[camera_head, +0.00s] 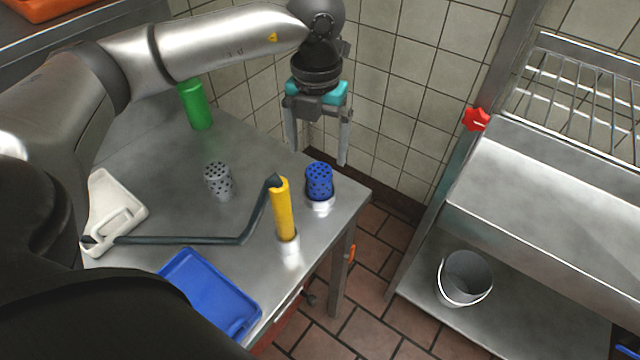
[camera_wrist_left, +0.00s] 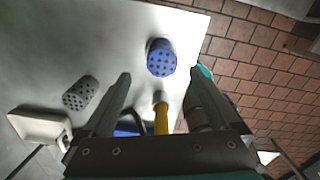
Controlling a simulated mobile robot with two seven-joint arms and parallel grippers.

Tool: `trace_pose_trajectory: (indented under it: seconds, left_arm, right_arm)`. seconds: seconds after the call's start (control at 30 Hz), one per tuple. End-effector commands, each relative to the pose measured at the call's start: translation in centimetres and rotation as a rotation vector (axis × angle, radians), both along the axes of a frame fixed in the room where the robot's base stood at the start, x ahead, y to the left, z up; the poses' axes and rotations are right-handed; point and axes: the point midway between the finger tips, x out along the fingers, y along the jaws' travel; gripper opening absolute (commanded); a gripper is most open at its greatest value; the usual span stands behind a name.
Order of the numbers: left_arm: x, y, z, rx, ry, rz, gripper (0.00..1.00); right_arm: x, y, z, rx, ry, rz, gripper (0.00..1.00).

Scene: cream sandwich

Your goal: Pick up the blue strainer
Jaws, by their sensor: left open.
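The blue strainer (camera_head: 319,181), a perforated cylinder, stands on the steel table (camera_head: 170,200) near its right corner. My left gripper (camera_head: 317,157) is open and empty, above and a little behind the strainer in the head view. In the left wrist view, the blue strainer (camera_wrist_left: 161,58) lies ahead of the gripper (camera_wrist_left: 162,80), roughly between the two fingers and beyond their tips. Nothing touches the strainer that I can see. My right gripper is not in view.
A yellow cylinder (camera_head: 283,210) stands close to the strainer, with a dark bent bar (camera_head: 250,215) beside it. Tiled walls rise behind.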

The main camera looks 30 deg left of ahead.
Motion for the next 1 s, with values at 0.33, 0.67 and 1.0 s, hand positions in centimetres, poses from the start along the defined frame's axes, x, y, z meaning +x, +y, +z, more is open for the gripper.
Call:
trace_pose_trajectory:
  seconds: [0.33, 0.67, 1.0]
  left_arm:
    - [0.0, -0.1, -3.3, 0.000, 0.002, -0.001, 0.95]
    - [0.1, -0.3, -7.2, -0.001, 0.000, -0.001, 0.95]
    - [0.1, -0.3, -7.2, -0.001, -0.001, -0.001, 0.82]
  right_arm:
    - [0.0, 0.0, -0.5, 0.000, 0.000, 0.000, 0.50]
    - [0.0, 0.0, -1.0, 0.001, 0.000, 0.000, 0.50]
    - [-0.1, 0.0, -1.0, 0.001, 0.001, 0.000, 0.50]
